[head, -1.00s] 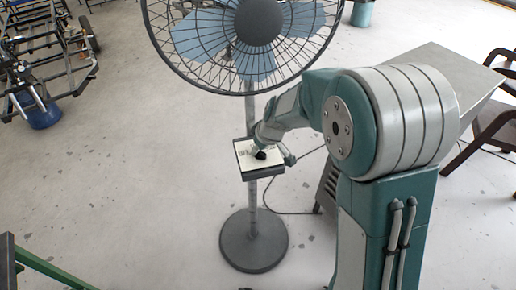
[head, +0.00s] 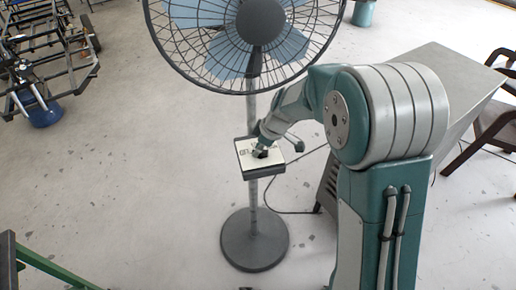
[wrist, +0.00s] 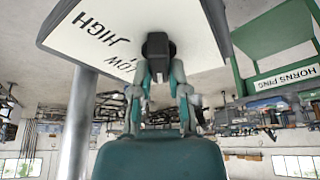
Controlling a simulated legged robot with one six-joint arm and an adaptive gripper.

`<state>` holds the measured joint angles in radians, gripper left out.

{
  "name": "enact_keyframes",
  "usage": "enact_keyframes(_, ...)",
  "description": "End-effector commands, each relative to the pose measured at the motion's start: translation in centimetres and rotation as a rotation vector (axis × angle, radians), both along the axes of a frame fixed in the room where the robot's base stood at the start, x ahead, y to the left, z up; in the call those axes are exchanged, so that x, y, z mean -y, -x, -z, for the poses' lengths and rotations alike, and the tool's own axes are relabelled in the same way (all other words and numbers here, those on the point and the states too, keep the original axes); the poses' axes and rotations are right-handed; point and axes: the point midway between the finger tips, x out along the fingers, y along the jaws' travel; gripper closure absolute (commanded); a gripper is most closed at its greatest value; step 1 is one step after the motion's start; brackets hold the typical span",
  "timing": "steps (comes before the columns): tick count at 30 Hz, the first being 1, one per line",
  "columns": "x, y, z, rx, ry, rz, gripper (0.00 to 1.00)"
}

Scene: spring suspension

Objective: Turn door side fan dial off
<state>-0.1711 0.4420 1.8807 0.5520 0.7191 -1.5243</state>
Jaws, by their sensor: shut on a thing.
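The standing fan (head: 260,22) has a control box (head: 262,171) with a white labelled face on its pole. A black dial (wrist: 158,46) sticks out of that face; the words HIGH and LOW show beside it in the wrist view, and the rest of the lettering is hidden or out of view. My gripper (wrist: 160,78) is shut on the dial, with its fingers on both sides of the knob's base end. In the head view my gripper (head: 263,147) covers part of the box face, and the dial's exact pointing cannot be read.
The fan's round base (head: 254,242) stands on open grey floor. A cable (head: 285,212) runs from it toward a grey metal cabinet (head: 455,85) at right. A chair (head: 495,125) stands far right, a black frame (head: 45,50) far left, and a green rail (head: 50,268) lower left.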

Motion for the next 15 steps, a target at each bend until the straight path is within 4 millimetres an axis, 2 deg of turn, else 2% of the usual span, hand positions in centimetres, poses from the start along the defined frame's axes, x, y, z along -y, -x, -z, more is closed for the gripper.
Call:
enact_keyframes(8,0.10,0.07,0.25,-0.003,0.003,0.000,1.00)
enact_keyframes(9,0.10,0.07,0.25,-0.003,0.003,0.000,0.65)
enact_keyframes(10,0.10,0.06,0.23,-0.003,0.003,0.000,0.52)
enact_keyframes(11,0.09,0.06,0.22,-0.003,0.003,0.000,0.44)
enact_keyframes(15,0.07,0.03,0.14,-0.002,0.002,0.001,0.44)
